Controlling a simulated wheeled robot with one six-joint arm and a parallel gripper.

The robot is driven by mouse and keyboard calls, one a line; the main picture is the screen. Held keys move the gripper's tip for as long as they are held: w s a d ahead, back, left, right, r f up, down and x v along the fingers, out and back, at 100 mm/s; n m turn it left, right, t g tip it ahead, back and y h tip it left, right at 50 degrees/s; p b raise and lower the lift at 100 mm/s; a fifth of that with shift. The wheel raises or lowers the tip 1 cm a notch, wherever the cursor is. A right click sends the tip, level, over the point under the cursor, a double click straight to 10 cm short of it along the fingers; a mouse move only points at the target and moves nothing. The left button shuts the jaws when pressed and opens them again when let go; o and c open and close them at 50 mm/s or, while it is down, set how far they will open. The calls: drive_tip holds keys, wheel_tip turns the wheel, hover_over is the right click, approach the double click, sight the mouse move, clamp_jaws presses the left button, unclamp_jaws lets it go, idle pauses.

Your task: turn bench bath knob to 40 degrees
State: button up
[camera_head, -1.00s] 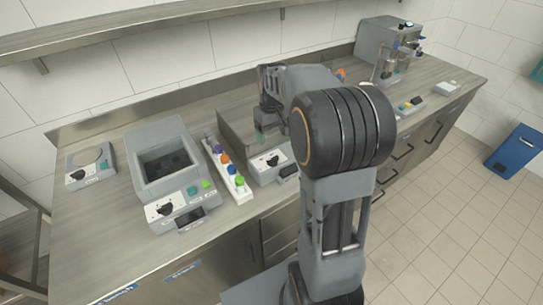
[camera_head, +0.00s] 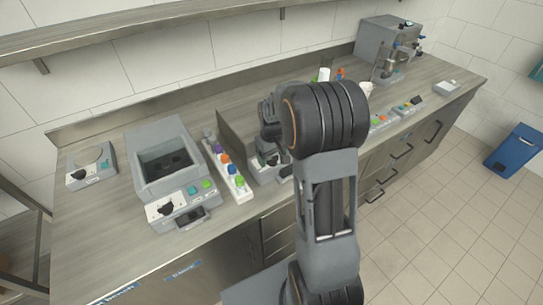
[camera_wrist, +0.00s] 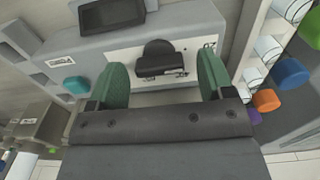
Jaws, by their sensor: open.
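A grey bench unit (camera_wrist: 190,22) fills the top of the wrist view, seen upside down. Its black knob (camera_wrist: 158,58) sits on a white plate; I cannot read its setting. My gripper (camera_wrist: 163,72) is open, with one green finger on each side of the knob. I cannot tell whether either finger touches it. A teal button (camera_wrist: 76,85) and a dark display (camera_wrist: 110,14) are on the same unit. In the head view this unit (camera_head: 262,175) stands right of the rack of coloured caps, and my arm hides most of it.
The rack (camera_head: 241,194) stands close beside the unit, and its orange cap (camera_wrist: 266,100) is near a finger in the wrist view. A larger grey bath (camera_head: 150,140) with its own knob (camera_head: 165,208) is on the left. A small knobbed device (camera_head: 90,170) stands farther left.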

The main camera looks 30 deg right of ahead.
drive_tip(key=c, duration=0.9)
drive_tip(key=shift+m, duration=0.3)
drive_tip(key=m, duration=0.5)
drive_tip(key=shift+d+b, duration=0.1)
drive_tip(key=shift+b, duration=0.25)
drive_tip(key=m, duration=0.5)
drive_tip(key=shift+d+m, duration=0.1)
drive_tip(key=shift+m, duration=0.6)
drive_tip(key=o, duration=0.9)
